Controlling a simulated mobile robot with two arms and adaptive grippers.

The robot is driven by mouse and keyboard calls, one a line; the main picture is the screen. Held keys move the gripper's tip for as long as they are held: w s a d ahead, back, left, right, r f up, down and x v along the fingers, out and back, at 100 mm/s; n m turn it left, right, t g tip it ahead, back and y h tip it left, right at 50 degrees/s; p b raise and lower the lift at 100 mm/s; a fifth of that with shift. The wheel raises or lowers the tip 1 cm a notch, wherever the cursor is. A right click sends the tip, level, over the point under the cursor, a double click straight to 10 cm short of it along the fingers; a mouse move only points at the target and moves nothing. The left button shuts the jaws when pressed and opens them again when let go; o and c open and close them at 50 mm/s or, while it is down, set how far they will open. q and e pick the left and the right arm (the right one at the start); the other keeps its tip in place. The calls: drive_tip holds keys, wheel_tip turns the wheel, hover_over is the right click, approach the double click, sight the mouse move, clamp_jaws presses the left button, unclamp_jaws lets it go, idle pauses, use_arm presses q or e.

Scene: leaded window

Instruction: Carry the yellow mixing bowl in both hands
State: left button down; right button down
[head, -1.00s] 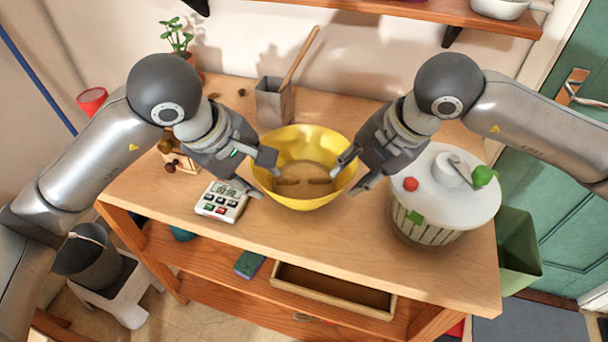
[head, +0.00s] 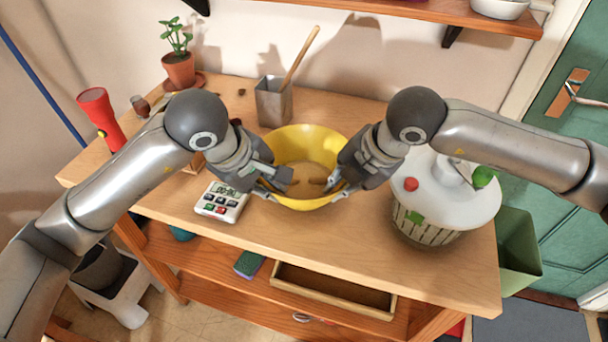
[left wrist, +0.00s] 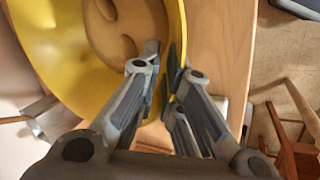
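The yellow mixing bowl (head: 310,135) stands upright on the wooden worktop, with a tan, dough-like content inside. My left gripper (head: 277,187) is at its left rim, one finger inside and one outside. In the left wrist view the two fingers (left wrist: 163,65) are close together with the yellow bowl wall (left wrist: 60,85) between them, so it looks shut on the rim. My right gripper (head: 337,188) is at the right rim in a mirrored pose, one finger inside and one outside, and looks shut on it. The grippers hide parts of both sides of the bowl.
A salad spinner (head: 440,195) stands close on the right. A metal holder with a wooden spoon (head: 274,103) is behind. A red flashlight (head: 95,105) and potted plant (head: 180,68) are at the back left.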

use_arm(q)
drive_tip(key=shift+r, duration=0.15)
use_arm(e)
drive_tip(key=shift+w+d+r, duration=0.1)
drive_tip(key=shift+r, duration=0.05)
idle(0.4)
